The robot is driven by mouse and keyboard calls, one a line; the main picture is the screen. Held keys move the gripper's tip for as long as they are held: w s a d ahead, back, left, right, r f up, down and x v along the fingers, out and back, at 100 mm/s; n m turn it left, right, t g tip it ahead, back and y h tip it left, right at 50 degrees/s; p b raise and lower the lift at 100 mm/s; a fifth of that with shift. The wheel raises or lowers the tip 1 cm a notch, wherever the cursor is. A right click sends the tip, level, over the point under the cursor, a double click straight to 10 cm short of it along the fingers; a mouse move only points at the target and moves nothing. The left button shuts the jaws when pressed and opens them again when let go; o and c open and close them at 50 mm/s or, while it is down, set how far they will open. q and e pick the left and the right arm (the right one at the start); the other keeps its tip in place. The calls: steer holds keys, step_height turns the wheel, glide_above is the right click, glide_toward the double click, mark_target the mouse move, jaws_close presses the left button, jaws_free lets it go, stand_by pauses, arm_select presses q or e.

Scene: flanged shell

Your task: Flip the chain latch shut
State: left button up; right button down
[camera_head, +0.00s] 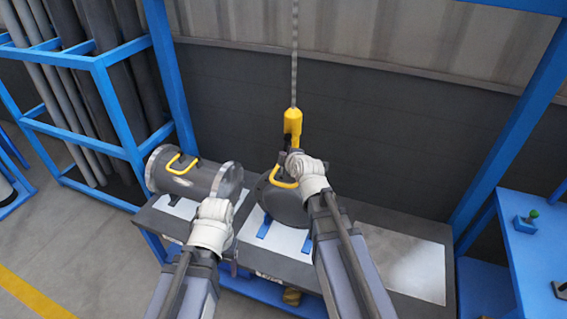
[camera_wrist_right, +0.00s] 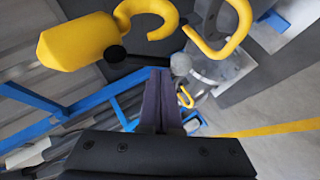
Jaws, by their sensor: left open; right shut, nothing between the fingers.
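A chain (camera_head: 294,50) hangs down to a yellow hook block (camera_head: 292,122), above the middle flanged shell (camera_head: 284,205). My right gripper (camera_wrist_right: 160,72) is shut and empty just below the hook.
A second grey shell (camera_head: 215,180) with a yellow handle lies at the left on the bench. A bare pale plate (camera_head: 418,265) is at the bench's right. Blue frame posts (camera_head: 172,75) stand left and right, and a pipe rack (camera_head: 120,150) is at left.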

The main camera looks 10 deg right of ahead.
steer(key=f+t+b, duration=0.1)
steer(key=b, duration=0.1)
steer(key=f+n+t+b, duration=0.1)
steer(key=b, duration=0.2)
steer(key=w+f+t+b, duration=0.1)
steer(key=b, duration=0.1)
steer(key=shift+w+d+f+n+h+b, duration=0.1)
steer(key=shift+d+n+h+b, duration=0.3)
steer(key=shift+w+d+t, duration=0.2)
steer(key=shift+t, duration=0.1)
steer(key=shift+w+d+f+b, duration=0.15)
steer(key=shift+w+f+b, duration=0.05)
steer(key=shift+w+b, duration=0.1)
steer(key=shift+w+d, duration=0.1)
